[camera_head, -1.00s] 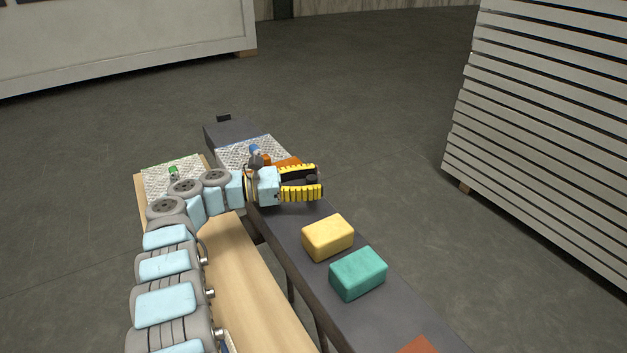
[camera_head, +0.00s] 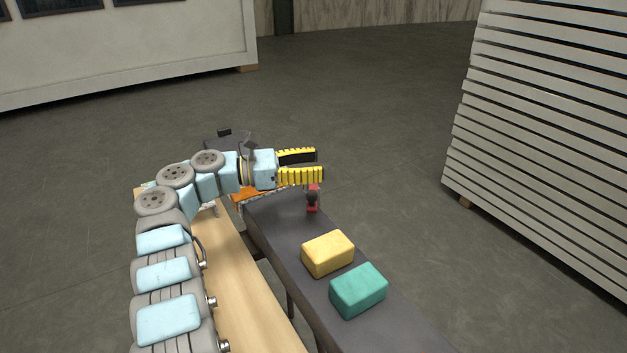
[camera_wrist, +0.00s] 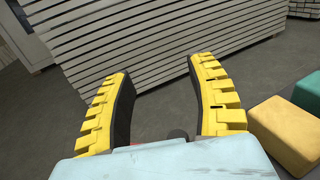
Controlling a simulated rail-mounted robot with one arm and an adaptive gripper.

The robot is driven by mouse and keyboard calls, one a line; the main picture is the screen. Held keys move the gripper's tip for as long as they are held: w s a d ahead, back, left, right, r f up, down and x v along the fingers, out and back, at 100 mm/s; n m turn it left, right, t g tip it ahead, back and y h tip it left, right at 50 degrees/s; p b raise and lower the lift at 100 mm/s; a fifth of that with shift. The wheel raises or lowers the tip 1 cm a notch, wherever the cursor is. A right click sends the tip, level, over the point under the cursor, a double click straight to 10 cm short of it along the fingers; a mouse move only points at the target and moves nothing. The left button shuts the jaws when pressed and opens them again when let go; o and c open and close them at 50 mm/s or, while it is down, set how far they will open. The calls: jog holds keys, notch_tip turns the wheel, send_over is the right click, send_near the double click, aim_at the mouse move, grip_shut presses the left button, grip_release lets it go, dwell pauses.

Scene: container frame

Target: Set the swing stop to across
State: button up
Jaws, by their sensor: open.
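A small red fitting with a dark round knob (camera_head: 312,197), which looks like the swing stop, stands at the right edge of the dark conveyor. Which way its arm points is unclear, as my gripper hides part of that area. My gripper (camera_head: 320,164) is open and empty, its yellow fingers pointing right, above and beyond the knob in the head view. In the wrist view the fingers of my gripper (camera_wrist: 168,95) are spread wide. The dark knob (camera_wrist: 178,134) shows low between them, apart from both, with a sliver of red beside it.
A yellow block (camera_head: 328,253) and a teal block (camera_head: 358,290) sit on the conveyor (camera_head: 385,325) nearer the camera. An orange piece (camera_head: 243,195) shows partly under my arm. A wooden board (camera_head: 250,290) runs along the left. A slatted stack (camera_head: 550,130) stands right, across open floor.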

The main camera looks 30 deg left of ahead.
jog(key=shift+r, duration=0.8)
